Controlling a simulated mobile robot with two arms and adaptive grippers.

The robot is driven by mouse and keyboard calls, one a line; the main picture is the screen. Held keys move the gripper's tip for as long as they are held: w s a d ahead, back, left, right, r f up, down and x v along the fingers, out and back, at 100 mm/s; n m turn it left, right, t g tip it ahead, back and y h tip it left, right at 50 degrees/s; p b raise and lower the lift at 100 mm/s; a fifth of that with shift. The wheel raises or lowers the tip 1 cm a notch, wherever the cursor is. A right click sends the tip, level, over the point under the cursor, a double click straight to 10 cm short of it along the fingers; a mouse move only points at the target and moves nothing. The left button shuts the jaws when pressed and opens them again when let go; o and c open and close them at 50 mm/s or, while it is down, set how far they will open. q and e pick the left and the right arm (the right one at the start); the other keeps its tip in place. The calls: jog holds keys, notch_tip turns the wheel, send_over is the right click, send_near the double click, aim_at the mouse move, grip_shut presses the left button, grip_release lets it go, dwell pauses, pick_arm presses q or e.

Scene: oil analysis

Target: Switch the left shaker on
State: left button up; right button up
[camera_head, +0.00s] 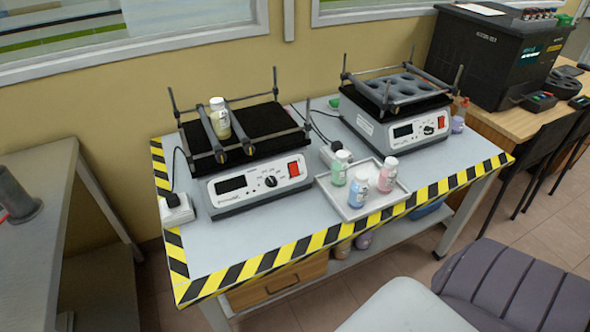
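The left shaker (227,189) stands on the left half of the table with yellow and black striped edges. Its white front panel has a dark display, a black knob (270,181) and a red switch (294,169) at the right end. The display looks dark. A bottle with a yellowish body and pale cap (219,120) stands on its black platform between the bars. Neither of my grippers is in view.
A right shaker (402,133) with a holed rack stands at the back right. A tray (350,213) with several small bottles lies right of the left shaker. A white power socket (177,209) sits at its left. A chair (510,285) stands at the front right.

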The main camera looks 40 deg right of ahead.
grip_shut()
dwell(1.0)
